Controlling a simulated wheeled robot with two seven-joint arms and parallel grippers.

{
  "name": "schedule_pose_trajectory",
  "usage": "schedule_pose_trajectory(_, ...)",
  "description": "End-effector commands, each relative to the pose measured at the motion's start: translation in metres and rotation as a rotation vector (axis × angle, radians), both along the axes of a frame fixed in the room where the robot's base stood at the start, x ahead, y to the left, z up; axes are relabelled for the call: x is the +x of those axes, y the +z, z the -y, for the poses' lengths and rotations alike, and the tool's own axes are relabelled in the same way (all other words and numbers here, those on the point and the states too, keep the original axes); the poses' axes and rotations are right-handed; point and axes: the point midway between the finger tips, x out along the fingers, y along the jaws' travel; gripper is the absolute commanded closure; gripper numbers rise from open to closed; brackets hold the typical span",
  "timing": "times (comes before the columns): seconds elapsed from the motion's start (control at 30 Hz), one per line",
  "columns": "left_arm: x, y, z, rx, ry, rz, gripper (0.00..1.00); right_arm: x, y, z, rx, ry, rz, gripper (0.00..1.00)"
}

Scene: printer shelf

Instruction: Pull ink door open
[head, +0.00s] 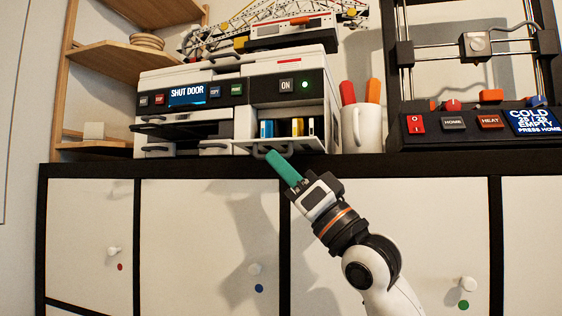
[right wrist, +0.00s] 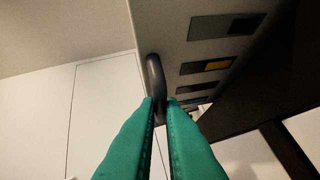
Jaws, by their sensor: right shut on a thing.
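The white printer (head: 215,88) stands on the shelf top, its blue display reading "SHUT DOOR". Its ink door (head: 288,146) at the lower right is folded down, and blue, yellow and white cartridges (head: 297,127) show in the bay behind it. My right gripper (head: 272,156) has green fingers and reaches up to the door's dark handle (head: 259,150). In the right wrist view the fingers (right wrist: 160,102) are shut on the handle (right wrist: 154,76), which stands up from between their tips. The left gripper is in neither view.
A white mug (head: 361,128) with red and orange pens stands right of the printer. A 3D printer (head: 470,122) with a "COLD" display is farther right. Dark trays (head: 185,129) jut out at the printer's left. Cabinet fronts with white knobs (head: 255,268) lie below.

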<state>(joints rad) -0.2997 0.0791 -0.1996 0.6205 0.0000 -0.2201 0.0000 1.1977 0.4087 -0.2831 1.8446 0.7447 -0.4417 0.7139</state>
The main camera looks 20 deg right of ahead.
Motion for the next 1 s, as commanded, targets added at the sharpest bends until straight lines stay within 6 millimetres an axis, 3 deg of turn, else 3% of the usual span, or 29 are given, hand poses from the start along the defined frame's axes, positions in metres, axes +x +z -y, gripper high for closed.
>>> schedule_pose_trajectory(0.4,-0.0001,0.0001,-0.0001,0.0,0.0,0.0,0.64,0.0054,-0.003,0.0035,0.002,-0.008,-0.013,1.0)
schedule_pose_trajectory(0.43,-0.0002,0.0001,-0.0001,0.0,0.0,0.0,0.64,0.0055,-0.003,0.0036,0.002,-0.009,-0.014,0.89)
schedule_pose_trajectory(0.57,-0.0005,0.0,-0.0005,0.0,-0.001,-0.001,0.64,0.0045,-0.0025,0.0029,0.002,-0.007,-0.012,0.7)
schedule_pose_trajectory(1.0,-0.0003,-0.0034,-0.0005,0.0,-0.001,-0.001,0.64,-0.001,-0.0082,0.0052,0.002,-0.004,-0.007,0.7)
